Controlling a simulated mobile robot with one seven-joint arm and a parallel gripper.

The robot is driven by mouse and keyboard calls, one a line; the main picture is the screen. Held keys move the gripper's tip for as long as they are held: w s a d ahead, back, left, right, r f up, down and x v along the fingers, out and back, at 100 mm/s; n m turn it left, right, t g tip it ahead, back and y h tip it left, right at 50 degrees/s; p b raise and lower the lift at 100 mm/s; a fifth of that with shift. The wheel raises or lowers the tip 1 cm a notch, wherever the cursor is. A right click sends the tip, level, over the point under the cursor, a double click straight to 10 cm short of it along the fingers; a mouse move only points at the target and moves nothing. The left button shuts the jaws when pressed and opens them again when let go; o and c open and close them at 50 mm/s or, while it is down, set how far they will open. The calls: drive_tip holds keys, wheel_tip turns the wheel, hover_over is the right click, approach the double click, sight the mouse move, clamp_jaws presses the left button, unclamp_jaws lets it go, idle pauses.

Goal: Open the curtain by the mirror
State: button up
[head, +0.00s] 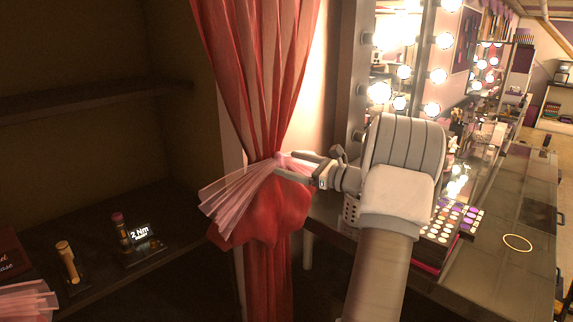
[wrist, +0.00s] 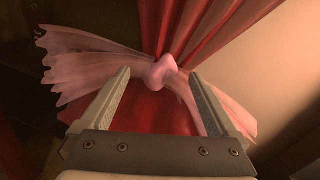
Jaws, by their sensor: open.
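The red curtain (head: 262,80) hangs left of the mirror, gathered at its middle by a sheer pink tie with a knot (head: 281,160). The tie's loose pleated end (head: 232,195) fans out to the left. The bulb-lit mirror (head: 395,60) stands to the right. My gripper (head: 277,164) is open at the knot. In the wrist view the knot (wrist: 161,72) shows between and just beyond the open fingertips (wrist: 158,75), and the red curtain (wrist: 178,30) spreads above it. I cannot tell whether a finger touches the tie.
A dark shelf at left holds a small gold-coloured item (head: 66,262) and a stand labelled "2 Nm" (head: 138,238). Another pink pleated piece (head: 28,302) lies at lower left. A makeup palette (head: 455,222) and a yellow ring (head: 517,243) lie on the counter at right.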

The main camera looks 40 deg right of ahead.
drive_tip(key=b+v, duration=0.1)
drive_tip(key=v, duration=1.4)
drive_tip(key=shift+s+b, duration=0.2)
drive_tip(key=shift+b, duration=0.15)
